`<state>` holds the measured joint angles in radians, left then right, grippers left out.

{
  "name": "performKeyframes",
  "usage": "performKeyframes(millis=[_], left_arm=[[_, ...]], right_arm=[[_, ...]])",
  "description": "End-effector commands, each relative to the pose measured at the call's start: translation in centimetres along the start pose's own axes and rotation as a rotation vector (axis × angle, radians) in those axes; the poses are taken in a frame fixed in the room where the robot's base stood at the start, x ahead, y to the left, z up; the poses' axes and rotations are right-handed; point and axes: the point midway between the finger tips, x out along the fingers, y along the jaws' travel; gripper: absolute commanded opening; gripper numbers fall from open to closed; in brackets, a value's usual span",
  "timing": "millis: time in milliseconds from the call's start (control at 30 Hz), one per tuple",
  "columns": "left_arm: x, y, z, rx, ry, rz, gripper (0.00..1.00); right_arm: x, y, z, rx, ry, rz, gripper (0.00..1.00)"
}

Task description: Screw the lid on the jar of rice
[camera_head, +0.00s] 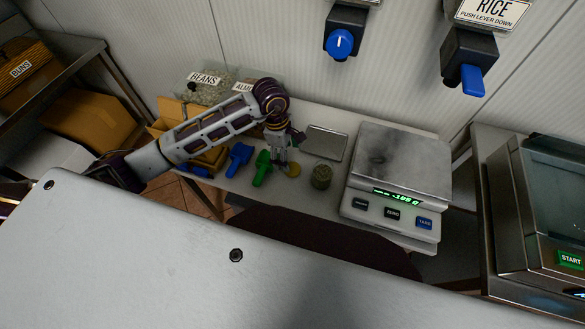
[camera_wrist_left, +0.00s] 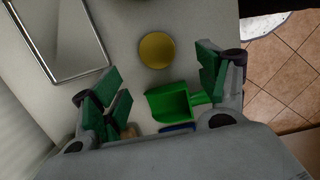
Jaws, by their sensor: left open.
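The jar (camera_head: 321,176) stands upright on the counter, left of the scale; its contents are too small to make out clearly. A round gold lid (camera_head: 292,170) lies flat on the counter just left of the jar. The lid also shows in the left wrist view (camera_wrist_left: 157,50), beyond the fingertips. My left gripper (camera_head: 281,157) is above the counter beside the lid and partly overlaps it in the head view. Its green-padded fingers (camera_wrist_left: 163,84) are apart, with nothing held between them. My right gripper is not in view.
A green scoop (camera_head: 262,168) and a blue scoop (camera_head: 238,158) lie left of the lid. A metal tray (camera_head: 325,143) lies behind the jar. The scale (camera_head: 400,165) fills the counter's right side. A rice dispenser (camera_head: 472,60) hangs on the wall.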

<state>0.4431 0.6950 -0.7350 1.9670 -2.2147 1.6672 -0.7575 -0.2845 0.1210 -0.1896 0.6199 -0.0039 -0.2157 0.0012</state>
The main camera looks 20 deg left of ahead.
Motion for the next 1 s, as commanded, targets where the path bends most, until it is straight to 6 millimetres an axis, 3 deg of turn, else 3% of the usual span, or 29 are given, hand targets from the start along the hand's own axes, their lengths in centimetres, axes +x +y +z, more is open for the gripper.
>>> performKeyframes(millis=[200,733,1000], left_arm=[[1.8,0.0,0.1,0.000,0.000,-0.001,0.75],[2.4,0.0,0.1,-0.001,0.000,-0.001,0.75],[4.6,0.2,0.7,-0.002,-0.001,-0.002,0.75]], right_arm=[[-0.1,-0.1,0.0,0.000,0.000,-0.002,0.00],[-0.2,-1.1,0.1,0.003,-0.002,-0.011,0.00],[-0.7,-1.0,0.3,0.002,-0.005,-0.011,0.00]])
